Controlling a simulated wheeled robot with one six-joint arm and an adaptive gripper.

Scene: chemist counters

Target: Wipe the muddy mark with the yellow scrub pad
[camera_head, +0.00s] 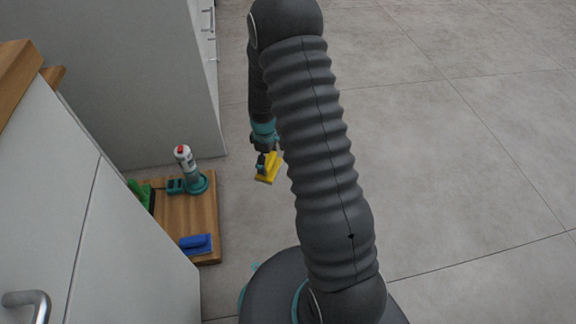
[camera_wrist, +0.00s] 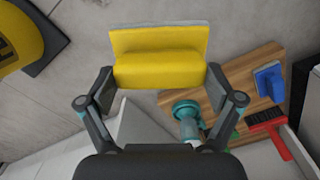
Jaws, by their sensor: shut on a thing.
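The yellow scrub pad (camera_wrist: 158,42) has a raised yellow grip block and a paler edge along its far side. My gripper (camera_wrist: 160,82) is shut on the grip block, one finger at each side. In the head view my gripper (camera_head: 268,160) hangs from the arm, and the yellow pad (camera_head: 268,170) shows below it, to the right of the wooden board. The pad appears to be in the air over the grey floor. I see no muddy mark in either view; my arm hides part of the floor.
The wooden board (camera_head: 208,225) carries a blue pad (camera_head: 195,244), a teal device with a red-capped white bottle (camera_head: 184,158) and a green item (camera_head: 143,194). A red-handled brush (camera_wrist: 272,130) lies there too. White cabinets (camera_head: 60,190) stand at left. Open floor lies to the right.

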